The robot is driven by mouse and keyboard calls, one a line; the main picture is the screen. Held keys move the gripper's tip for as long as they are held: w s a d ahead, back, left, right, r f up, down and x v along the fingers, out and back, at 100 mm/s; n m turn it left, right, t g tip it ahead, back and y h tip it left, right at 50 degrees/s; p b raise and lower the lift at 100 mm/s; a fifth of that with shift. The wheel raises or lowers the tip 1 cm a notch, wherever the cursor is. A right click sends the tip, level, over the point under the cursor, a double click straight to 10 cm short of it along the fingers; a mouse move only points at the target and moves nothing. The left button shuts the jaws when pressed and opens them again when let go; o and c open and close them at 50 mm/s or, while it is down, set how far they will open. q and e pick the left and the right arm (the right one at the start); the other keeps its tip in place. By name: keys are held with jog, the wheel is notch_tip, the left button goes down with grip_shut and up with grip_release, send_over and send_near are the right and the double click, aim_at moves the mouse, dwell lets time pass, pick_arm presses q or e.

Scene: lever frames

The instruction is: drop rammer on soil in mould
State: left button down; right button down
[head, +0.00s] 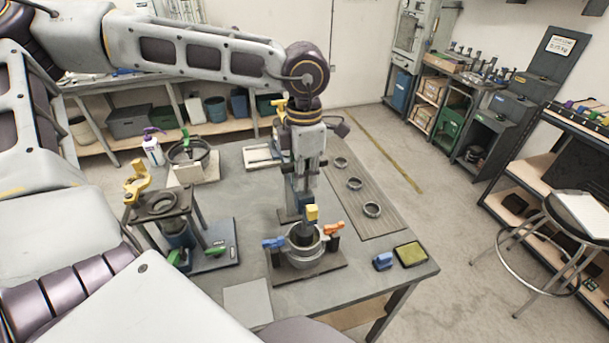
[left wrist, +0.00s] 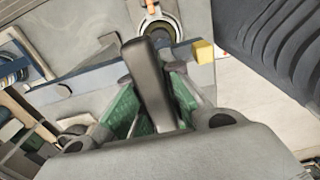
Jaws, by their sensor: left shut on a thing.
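The round metal mould (head: 300,258) stands on a dark base plate near the table's front, with a blue and an orange clamp at its sides. A dark rammer part (head: 307,238) stands upright over the mould, below a yellow block (head: 312,212). My left gripper (head: 303,180) points down above and behind the mould. In the left wrist view its green-padded fingers (left wrist: 152,95) are shut on a dark grey handle (left wrist: 150,75). The yellow block (left wrist: 203,52) and the ring-shaped mould (left wrist: 157,26) also show there. The soil cannot be made out. My right gripper is out of view.
A frame with a yellow handle (head: 137,183) stands left of the mould. Several metal rings lie on a ribbed mat (head: 362,190) at right. A blue block (head: 383,261) and a yellow-green pad (head: 411,254) lie near the right corner. A grey plate (head: 248,303) lies in front.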

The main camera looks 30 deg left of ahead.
pick_arm(q)
jog(key=shift+r, duration=0.1)
notch_tip(320, 180, up, 8)
jog(key=shift+w+f+p, duration=0.1)
jog(key=shift+f+p, duration=0.1)
jog(key=shift+p, duration=0.6)
jog(key=shift+w, duration=0.1)
